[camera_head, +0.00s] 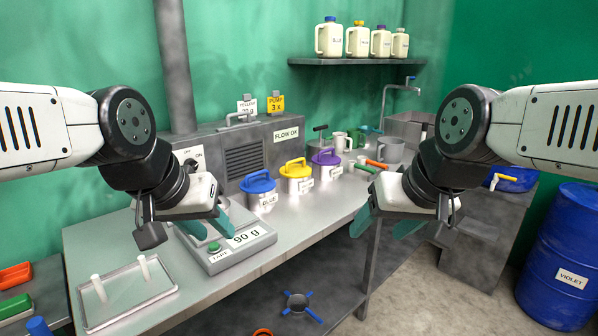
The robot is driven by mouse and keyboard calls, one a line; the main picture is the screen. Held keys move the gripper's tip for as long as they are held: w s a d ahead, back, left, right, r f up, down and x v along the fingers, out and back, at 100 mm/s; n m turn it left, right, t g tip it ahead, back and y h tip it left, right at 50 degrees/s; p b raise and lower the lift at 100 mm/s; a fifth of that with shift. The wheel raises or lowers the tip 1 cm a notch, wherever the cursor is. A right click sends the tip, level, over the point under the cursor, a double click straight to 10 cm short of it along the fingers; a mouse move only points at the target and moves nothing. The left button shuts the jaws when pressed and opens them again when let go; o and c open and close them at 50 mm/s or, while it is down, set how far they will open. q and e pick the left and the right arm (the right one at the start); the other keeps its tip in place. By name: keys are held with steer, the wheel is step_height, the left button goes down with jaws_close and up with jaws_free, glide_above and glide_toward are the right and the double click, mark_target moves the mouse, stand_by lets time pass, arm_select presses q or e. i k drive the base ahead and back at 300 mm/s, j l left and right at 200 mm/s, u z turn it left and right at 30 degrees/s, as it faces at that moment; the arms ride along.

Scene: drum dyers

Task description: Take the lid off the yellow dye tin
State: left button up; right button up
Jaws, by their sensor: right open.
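The yellow dye tin (299,187) stands on the steel bench between the blue and purple tins. Its yellow lid (295,169), with a raised handle, sits on top of it. My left gripper (206,228) hangs over the scale, left of and nearer than the yellow tin. Its teal fingers are partly hidden, so its opening is unclear. My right gripper (386,224) is open and empty in front of the bench's right part, right of and nearer than the yellow tin. Neither gripper touches the tin.
The blue tin (261,200) and purple tin (325,172) flank the yellow one closely. The scale (232,252) reads 90 g. A tray (125,300) holds two white upright pieces. The bench's front middle is clear.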

mark_target(290, 170)
steer(key=u, duration=0.8)
steer(key=i+l+u, duration=0.15)
steer(key=l+u, duration=1.1)
steer(key=l, duration=0.9)
steer(key=k+l+u, duration=0.15)
steer(key=l, duration=1.2)
steer(key=u, duration=0.05)
